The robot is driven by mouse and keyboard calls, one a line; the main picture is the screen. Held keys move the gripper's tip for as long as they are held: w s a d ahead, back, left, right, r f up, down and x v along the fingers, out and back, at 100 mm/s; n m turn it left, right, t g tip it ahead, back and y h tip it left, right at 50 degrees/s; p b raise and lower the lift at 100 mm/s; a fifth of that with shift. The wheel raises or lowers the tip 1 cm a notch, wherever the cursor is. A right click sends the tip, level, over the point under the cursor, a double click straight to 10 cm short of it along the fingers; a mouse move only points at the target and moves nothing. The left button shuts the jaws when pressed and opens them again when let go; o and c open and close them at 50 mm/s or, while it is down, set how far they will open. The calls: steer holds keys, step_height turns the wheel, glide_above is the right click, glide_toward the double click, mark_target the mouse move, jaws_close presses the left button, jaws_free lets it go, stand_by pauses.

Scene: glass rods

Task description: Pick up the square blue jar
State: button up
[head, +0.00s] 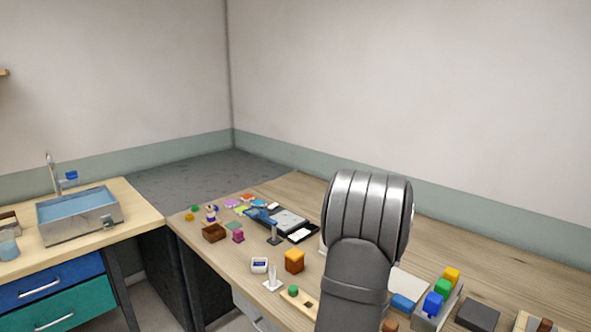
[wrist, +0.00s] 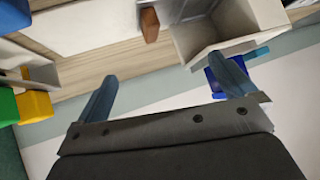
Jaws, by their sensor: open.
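In the wrist view a dark blue squarish object (wrist: 214,82) shows behind my right-hand finger, partly hidden by it; it may be the square blue jar. My gripper (wrist: 165,70) is open, with nothing between its two blue-grey fingers. Another blue piece (wrist: 14,14) is cut off at the top left corner. In the head view a blue blocky object (head: 433,304) stands by a green and a yellow one in a grey tray (head: 449,312). I cannot tell for certain which is the jar. My arm hides my gripper in the head view.
A pale open box (wrist: 185,40) with a brown piece (wrist: 149,25) beside it is near my fingers. Yellow (wrist: 35,106) and green blocks are at the left.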

stand_by(0.3)
steer(key=c, duration=0.6)
steer(key=w+a+r+m+g+h, duration=0.15)
steer(key=w+a+r, duration=0.3)
steer(key=r, duration=0.45)
steer(key=w+a+r+m+g, duration=0.25)
steer(key=a+r, duration=0.35)
steer(key=r, duration=0.4)
steer(key=shift+n+g, duration=0.4)
steer(key=shift+n, duration=0.1)
steer(key=x, duration=1.2)
steer(key=shift+a, duration=0.25)
steer(key=shift+x, duration=2.9)
